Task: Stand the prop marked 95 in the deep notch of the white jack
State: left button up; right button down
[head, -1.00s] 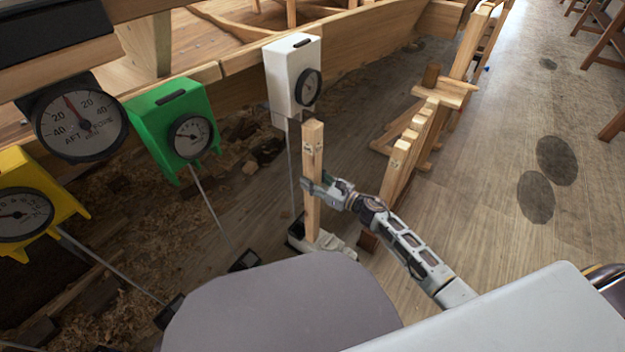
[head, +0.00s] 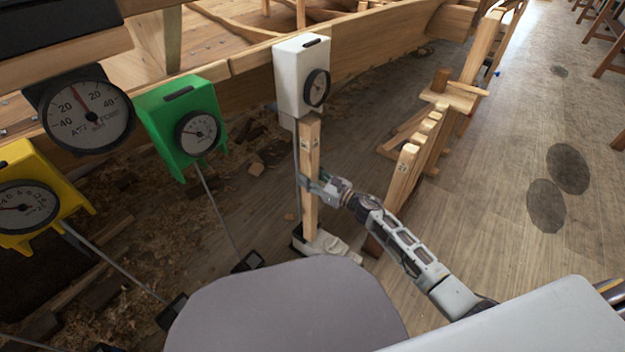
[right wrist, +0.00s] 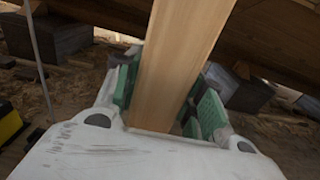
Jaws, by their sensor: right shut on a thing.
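A long square wooden prop (head: 311,165) stands nearly upright in the head view, with a small mark near its top that I cannot read. My right gripper (head: 312,187) is shut around its middle. In the right wrist view the prop (right wrist: 185,55) runs between the green finger pads. The low white jack (head: 335,246) is on the floor at the prop's lower end. The prop's foot overlaps the jack in the picture. I cannot tell whether it touches or sits in a notch, as the notches are not clear. My left gripper is not in view.
Green (head: 175,115) and yellow (head: 22,170) dial boxes stand to the left. A rack of wooden props (head: 415,155) is close on the right. Floor farther right is open.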

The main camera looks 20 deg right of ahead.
jog(key=shift+w+a+r, duration=0.1)
jog(key=shift+w+a, duration=0.25)
jog(key=shift+w, duration=0.1)
jog(key=b+x, duration=0.1)
jog(key=x, duration=0.1)
jog(key=shift+w+a, duration=0.2)
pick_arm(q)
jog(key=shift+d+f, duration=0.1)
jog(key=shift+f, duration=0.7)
pick_arm(e)
jog(key=shift+w+a, duration=0.15)
jog(key=shift+w, duration=0.05)
pick_arm(q)
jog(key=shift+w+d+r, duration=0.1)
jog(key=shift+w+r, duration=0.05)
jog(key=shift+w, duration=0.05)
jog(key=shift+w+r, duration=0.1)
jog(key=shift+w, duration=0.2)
jog(key=shift+b, duration=0.4)
pick_arm(e)
jog(key=shift+f, duration=0.25)
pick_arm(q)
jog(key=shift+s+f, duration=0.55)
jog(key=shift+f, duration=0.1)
pick_arm(e)
jog(key=shift+f, duration=0.15)
